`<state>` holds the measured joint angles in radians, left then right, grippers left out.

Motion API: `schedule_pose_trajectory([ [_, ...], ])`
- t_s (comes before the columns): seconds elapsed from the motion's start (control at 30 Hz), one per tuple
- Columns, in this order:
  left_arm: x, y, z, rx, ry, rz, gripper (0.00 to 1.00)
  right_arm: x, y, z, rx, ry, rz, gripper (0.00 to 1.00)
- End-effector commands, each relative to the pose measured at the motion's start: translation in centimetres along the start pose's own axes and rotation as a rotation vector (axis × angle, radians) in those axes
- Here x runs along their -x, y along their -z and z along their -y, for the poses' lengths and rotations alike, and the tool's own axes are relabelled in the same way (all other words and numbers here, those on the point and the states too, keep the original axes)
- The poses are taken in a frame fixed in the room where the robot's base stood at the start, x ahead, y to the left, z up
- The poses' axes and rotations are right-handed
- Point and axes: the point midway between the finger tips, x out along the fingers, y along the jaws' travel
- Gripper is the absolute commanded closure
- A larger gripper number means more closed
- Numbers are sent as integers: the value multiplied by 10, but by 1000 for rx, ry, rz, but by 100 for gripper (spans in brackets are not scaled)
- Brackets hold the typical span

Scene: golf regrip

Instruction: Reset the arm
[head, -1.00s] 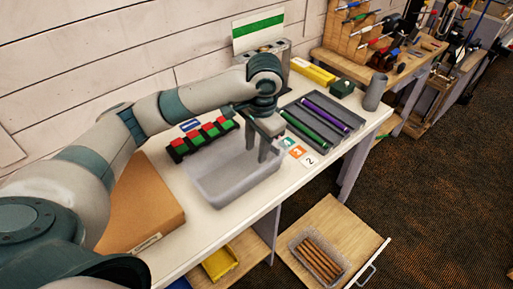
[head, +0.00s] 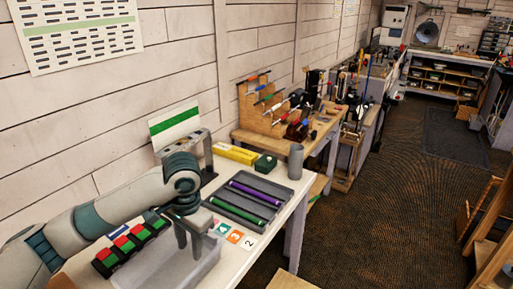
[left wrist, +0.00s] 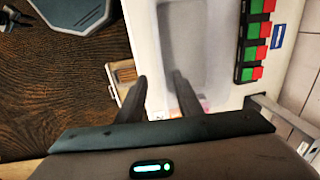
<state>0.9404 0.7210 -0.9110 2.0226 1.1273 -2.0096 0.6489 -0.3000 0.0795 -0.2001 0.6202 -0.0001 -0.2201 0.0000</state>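My left gripper (head: 190,246) hangs fingers-down over the right end of the grey bin (head: 150,283). Its two fingers are apart with nothing between them. In the left wrist view, my left gripper (left wrist: 162,92) also shows a clear gap between its fingers, with the bin (left wrist: 192,45) below. The bin's near part is cut off by the head view's lower edge. My right gripper shows in neither view.
A grey tray (head: 266,214) holds a purple grip (head: 254,193) and a green grip (head: 238,212). Red-and-green blocks (head: 130,243) lie left of the bin.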

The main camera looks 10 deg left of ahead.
Motion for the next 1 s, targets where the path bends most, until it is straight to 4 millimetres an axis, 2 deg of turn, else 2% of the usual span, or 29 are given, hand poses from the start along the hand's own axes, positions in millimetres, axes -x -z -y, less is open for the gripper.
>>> schedule_pose_trajectory([
  [0.17, -10, 0, -12, -19, -16, -14, 67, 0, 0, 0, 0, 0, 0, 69],
  [0.27, -22, 0, -26, -40, -37, -32, 67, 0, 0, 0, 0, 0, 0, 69],
  [0.47, -56, -4, -71, -91, -105, -99, 67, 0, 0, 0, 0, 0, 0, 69],
  [0.7, -94, -18, -126, -115, -190, -200, 67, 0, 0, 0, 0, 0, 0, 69],
  [1.0, -130, -49, -172, -69, -258, -307, 67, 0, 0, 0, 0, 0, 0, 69],
])
